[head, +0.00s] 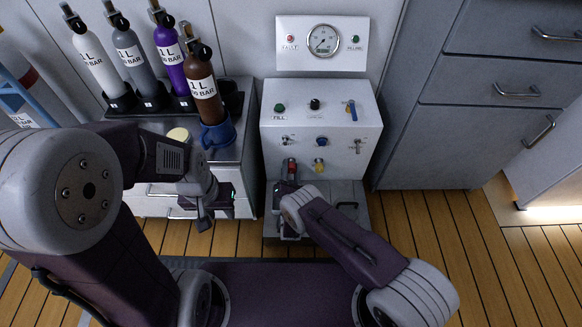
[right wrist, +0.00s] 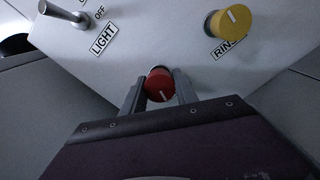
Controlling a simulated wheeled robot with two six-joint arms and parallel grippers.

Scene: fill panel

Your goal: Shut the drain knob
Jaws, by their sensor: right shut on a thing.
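In the head view the same red knob (head: 291,165) is partly covered by my right gripper (head: 290,178). The two fingers of my right gripper (right wrist: 160,92) are closed on both sides of the red knob in the right wrist view. Its label is hidden, so I cannot read whether it says drain. My left gripper (head: 205,218) hangs at the left, away from the panel, and its opening is unclear.
A yellow knob (right wrist: 230,21) labelled "RIN..." is right of the red knob. A toggle (right wrist: 63,14) marked LIGHT is to the left. Grey drawers (head: 490,60) stand right.

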